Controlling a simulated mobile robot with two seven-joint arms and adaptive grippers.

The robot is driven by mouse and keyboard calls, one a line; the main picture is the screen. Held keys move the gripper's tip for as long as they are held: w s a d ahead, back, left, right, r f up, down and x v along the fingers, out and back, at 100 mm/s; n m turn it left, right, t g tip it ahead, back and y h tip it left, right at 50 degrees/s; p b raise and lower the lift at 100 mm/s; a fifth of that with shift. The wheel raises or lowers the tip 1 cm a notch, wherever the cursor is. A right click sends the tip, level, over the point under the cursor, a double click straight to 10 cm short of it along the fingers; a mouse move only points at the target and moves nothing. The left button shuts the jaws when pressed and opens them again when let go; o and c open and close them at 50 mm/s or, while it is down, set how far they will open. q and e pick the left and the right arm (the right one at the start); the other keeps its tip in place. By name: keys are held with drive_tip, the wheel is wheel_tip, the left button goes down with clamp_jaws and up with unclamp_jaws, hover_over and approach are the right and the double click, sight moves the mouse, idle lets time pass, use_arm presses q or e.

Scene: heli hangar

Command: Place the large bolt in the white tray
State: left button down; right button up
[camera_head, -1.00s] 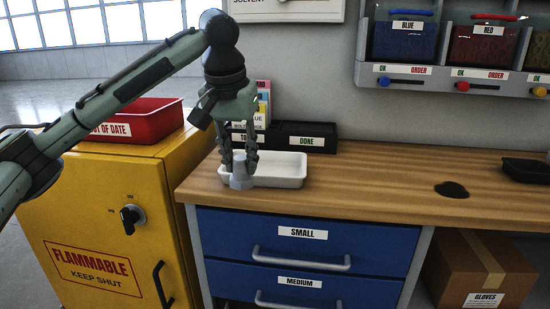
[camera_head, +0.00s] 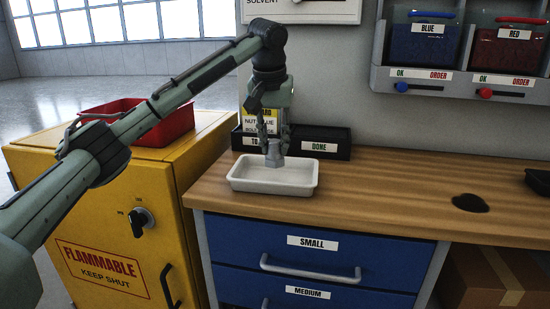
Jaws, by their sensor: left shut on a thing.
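The large bolt (camera_head: 275,158) is grey and hangs upright between the fingers of my left gripper (camera_head: 273,141). The gripper is shut on the bolt's upper part. The white tray (camera_head: 272,188) is a shallow rectangular tray on the wooden workbench, near its left end. In the head view the bolt's lower end overlaps the far inside of the tray. I cannot tell whether it touches the tray floor. My right gripper is not in view.
Black bins, one labelled DONE (camera_head: 319,147), stand behind the tray. A red bin (camera_head: 167,127) sits on the yellow flammables cabinet (camera_head: 100,220) at left. A dark patch (camera_head: 470,203) marks the bench at right; the bench between is clear.

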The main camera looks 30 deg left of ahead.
sight(275, 159)
use_arm(q)
drive_tip(key=shift+w+f, duration=0.1)
drive_tip(key=shift+w, duration=0.1)
drive_tip(key=shift+f, duration=1.95)
drive_tip(key=shift+f, duration=0.1)
drive_tip(key=c, duration=1.2)
unclamp_jaws()
drive_tip(key=shift+f, duration=0.1)
drive_tip(key=v, duration=1.2)
